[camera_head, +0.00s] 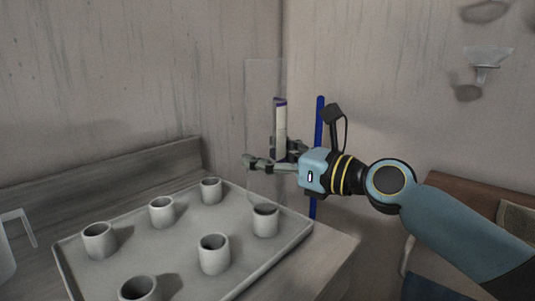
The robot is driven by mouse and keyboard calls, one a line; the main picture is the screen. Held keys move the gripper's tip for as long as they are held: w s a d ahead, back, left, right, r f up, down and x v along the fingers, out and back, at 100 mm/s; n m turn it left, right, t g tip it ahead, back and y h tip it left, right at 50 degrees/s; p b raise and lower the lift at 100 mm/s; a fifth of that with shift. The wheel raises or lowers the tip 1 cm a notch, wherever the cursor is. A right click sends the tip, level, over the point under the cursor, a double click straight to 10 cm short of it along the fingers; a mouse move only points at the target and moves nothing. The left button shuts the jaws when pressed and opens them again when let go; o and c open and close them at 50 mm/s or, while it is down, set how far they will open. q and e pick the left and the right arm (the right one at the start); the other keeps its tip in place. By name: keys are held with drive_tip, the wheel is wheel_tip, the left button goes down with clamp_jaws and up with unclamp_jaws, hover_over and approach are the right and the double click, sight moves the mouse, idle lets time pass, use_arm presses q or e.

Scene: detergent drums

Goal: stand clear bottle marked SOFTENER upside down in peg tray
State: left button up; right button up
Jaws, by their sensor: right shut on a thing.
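The clear bottle (265,88) is a faint see-through upright shape, with a pale label edged in purple on its right side. I cannot read the label or tell which end is the neck. My right gripper (268,160) is shut on the bottle, around its middle. The bottle's lower end is just above or at a peg (265,221) at the right of the grey peg tray (285,250); I cannot tell whether they touch. The tray has several hollow, cup-like pegs, and no other bottle stands on it. My left gripper is not in view.
A blue upright bar (319,120) stands behind my right gripper. A pale jug (8,250) with a handle is at the left edge. A clear funnel (484,58) is on the wall at upper right. A wooden backboard (120,175) runs behind the tray.

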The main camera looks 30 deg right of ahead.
drive_tip(key=shift+f, duration=0.35)
drive_tip(key=o, duration=1.2)
drive_tip(key=v, duration=0.7)
drive_tip(key=shift+s+d, duration=0.1)
drive_tip(key=shift+s, duration=0.15)
